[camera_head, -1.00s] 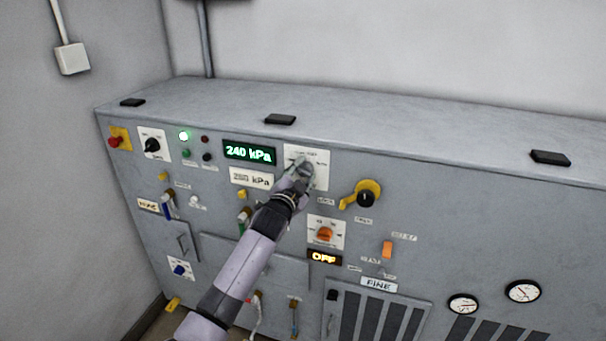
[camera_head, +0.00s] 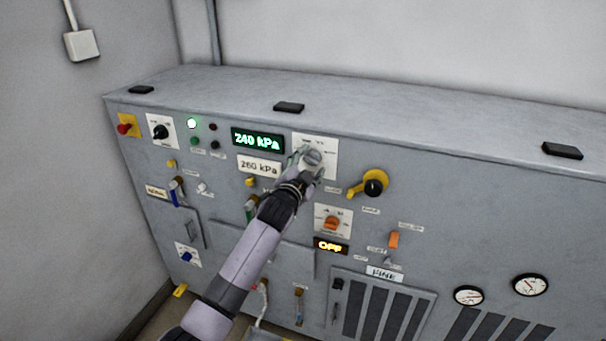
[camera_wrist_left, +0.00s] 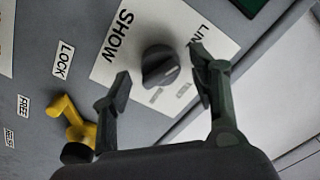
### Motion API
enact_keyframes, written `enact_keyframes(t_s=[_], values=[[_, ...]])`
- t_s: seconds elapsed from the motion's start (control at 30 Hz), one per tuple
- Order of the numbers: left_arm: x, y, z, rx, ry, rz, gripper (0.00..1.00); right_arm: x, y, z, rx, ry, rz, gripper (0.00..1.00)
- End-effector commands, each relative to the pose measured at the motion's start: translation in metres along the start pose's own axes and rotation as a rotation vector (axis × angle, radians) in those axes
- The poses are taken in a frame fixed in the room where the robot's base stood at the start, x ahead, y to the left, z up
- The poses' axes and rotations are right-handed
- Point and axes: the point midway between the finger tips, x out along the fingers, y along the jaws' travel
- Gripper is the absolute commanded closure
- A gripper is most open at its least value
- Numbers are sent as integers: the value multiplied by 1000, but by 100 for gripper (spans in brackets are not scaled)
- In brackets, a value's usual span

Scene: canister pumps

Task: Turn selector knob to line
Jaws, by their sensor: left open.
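The selector knob (camera_wrist_left: 160,66) is a dark round knob with a pale pointer mark, on a white label plate (camera_wrist_left: 118,45) in the left wrist view. Large "SHOW" lettering and a partly hidden "LIN" label are printed on the plate. My left gripper (camera_wrist_left: 160,88) is open, with one finger on each side of the knob; visible gaps separate the fingers from it. In the head view my left gripper (camera_head: 308,160) is in front of the white plate (camera_head: 328,150) and covers part of it. My right gripper is not in view.
A yellow lever with a black knob (camera_head: 374,184) sits right of the plate; it also shows in the left wrist view (camera_wrist_left: 72,122). A green "240 kPa" display (camera_head: 258,140) is to the left. An orange knob (camera_head: 332,223) sits below. The cabinet top (camera_head: 420,118) is mostly clear.

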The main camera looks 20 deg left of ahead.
Motion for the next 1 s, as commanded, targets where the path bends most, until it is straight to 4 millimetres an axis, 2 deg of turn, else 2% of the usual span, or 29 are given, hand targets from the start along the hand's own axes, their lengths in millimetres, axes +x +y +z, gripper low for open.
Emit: enact_keyframes(t_s=[0.17, 0.4, 0.6, 0.77, 1.0], values=[[-27, 0, 1, 1, 0, 0, 45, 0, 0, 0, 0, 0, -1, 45], [-75, 0, 1, 0, 0, 0, 45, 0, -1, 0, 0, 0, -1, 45], [-103, 0, 0, 0, 0, 0, 45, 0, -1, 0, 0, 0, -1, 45], [-113, 0, 0, 1, -1, 0, 45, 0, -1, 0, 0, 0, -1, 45], [-114, 0, 0, 0, -1, 0, 45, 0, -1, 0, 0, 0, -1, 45]])
